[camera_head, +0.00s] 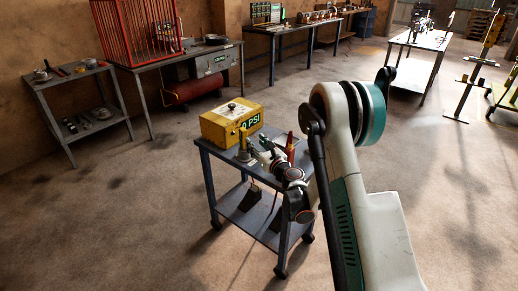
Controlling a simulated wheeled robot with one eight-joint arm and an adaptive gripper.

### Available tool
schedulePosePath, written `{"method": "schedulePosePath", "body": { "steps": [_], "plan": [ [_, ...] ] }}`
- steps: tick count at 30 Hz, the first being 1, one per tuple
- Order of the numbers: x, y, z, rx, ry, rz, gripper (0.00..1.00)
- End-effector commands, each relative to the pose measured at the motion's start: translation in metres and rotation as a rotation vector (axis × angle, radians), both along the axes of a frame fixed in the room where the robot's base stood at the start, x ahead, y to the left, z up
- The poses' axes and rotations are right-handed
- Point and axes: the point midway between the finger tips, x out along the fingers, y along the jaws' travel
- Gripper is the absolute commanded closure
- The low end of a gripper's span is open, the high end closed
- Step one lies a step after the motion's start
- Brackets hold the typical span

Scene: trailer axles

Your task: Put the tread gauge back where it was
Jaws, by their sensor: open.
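My arm reaches over a small grey wheeled cart (235,183) in the middle of the view. My gripper (264,151) is low over the cart's top, small and partly hidden by my own wrist. Its jaws are open. A slim red upright thing (291,147) stands just to the right of the gripper. A small yellow piece (243,150) stands to its left, in front of the yellow box. I cannot make out for sure which thing is the tread gauge. Contact between the gripper and these things cannot be told.
A yellow box with a "PSI" display (222,125) fills the cart's back left. Dark wedge-shaped things (250,197) are on its lower shelf. A bench with a red cage (128,35) and a side table (62,82) stand at the back left. The floor around the cart is clear.

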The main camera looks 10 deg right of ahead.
Motion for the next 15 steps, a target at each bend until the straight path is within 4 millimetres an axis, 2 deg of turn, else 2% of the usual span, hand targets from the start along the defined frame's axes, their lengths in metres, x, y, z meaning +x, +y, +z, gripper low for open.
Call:
{"method": "schedulePosePath", "body": {
  "steps": [4, 8, 15],
  "plan": [
    [-0.003, 0.007, 0.017, -0.079, -0.005, 0.021, 0.59],
    [-0.014, 0.022, 0.051, -0.268, -0.017, 0.068, 0.59],
    [-0.056, 0.051, 0.114, -0.713, -0.054, 0.193, 0.59]
  ]
}}
